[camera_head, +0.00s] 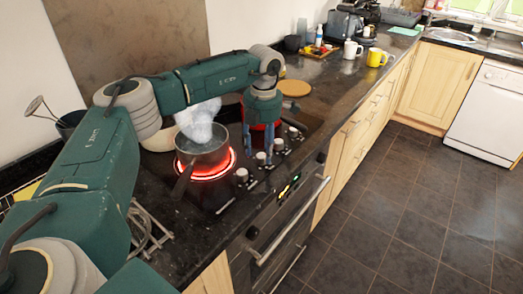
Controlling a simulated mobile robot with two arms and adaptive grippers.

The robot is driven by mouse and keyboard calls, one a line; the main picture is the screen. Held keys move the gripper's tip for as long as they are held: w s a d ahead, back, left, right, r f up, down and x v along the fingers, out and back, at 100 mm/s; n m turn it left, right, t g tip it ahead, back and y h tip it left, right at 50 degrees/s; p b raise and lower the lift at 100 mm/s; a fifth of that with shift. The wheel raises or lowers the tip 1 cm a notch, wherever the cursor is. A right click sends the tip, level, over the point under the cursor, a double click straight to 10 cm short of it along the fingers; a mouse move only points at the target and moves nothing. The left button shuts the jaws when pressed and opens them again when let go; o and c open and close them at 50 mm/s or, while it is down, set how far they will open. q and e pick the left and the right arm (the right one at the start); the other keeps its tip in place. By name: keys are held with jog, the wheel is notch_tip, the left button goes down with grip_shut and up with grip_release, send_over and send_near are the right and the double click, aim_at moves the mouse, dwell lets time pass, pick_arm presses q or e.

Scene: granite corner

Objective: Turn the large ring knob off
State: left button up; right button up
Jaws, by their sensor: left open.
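A row of grey control knobs runs along the front right of the black hob, among them a near knob (241,175), a second knob (261,158) and a third knob (279,145). Which one is the large ring knob cannot be told from markings. A large cooking ring (226,170) glows bright red under a steaming grey pot (204,148). My left gripper (260,156) is open and points down over the knob row, with its fingers around or just beside the second knob. Contact cannot be told. My right gripper is not in view.
The pot's dark handle (183,181) points toward the front. A red pot (252,135) stands partly hidden behind my gripper. An oven handle (292,222) runs below the counter edge. The tiled floor is clear.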

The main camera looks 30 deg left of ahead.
pick_arm(q)
jog(key=shift+f, duration=0.9)
jog(key=c, duration=1.2)
jog(key=shift+o, duration=0.2)
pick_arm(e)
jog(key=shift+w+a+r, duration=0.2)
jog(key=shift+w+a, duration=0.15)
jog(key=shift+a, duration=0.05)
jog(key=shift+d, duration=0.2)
